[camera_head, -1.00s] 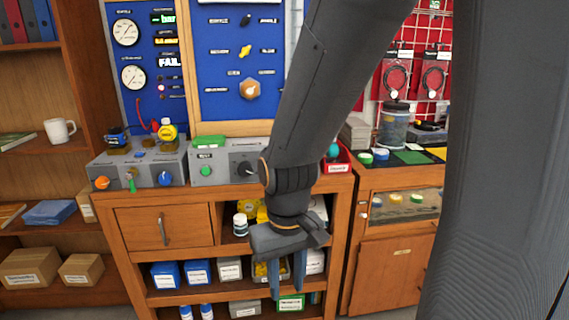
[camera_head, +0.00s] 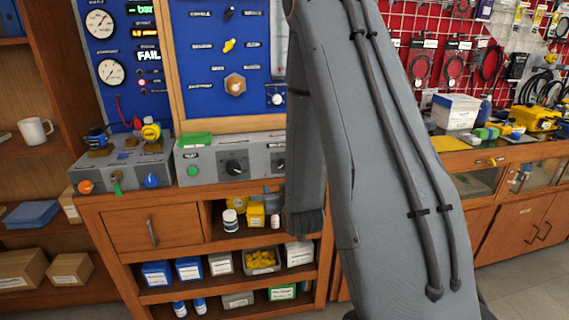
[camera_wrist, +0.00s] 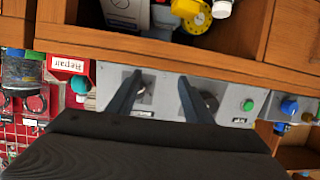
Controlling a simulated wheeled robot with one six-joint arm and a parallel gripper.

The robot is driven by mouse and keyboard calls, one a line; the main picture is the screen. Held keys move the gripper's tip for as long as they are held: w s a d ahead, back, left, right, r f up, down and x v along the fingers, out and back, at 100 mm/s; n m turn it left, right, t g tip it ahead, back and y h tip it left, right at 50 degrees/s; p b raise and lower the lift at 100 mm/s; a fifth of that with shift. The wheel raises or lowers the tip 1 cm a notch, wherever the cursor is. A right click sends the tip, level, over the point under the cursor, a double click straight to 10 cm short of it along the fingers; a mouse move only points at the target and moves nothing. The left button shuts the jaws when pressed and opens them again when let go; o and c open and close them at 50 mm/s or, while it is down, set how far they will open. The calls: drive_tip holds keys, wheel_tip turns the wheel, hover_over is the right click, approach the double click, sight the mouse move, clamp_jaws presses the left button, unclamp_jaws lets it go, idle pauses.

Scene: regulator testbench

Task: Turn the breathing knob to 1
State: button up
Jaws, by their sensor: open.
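I cannot read which control is the breathing knob. The grey control box (camera_head: 215,171) on the bench carries a black knob (camera_head: 235,163), a second dark knob (camera_head: 279,165) partly cut off by my arm, and a green button (camera_head: 193,171). In the wrist view, which is upside down, my gripper (camera_wrist: 157,78) is open and empty, its two fingers apart in front of the same grey box (camera_wrist: 165,90). Dark knobs there are partly hidden by the fingers. In the head view my arm hides most of the gripper.
A blue panel (camera_head: 205,75) with several knobs stands behind the box. A second grey box (camera_head: 125,172) with valves is to the left. A red bin (camera_wrist: 70,67) marked Repair sits beside the box. Open shelves below the bench hold several boxes and bottles.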

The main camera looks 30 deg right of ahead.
sight(283, 165)
drive_tip(key=w+d+r+t+p, duration=0.1)
drive_tip(key=w+d, duration=0.1)
drive_tip(key=w+d+r+t+h+p, duration=0.1)
drive_tip(key=w, duration=0.1)
drive_tip(key=w+d+r+t, duration=0.1)
drive_tip(key=w+d, duration=0.1)
drive_tip(key=shift+w+d+r+h+p, duration=0.15)
drive_tip(key=shift+w+d+h+p, duration=0.15)
drive_tip(key=shift+h+p, duration=0.1)
idle(0.3)
drive_tip(key=shift+m, duration=0.3)
drive_tip(key=c, duration=1.1)
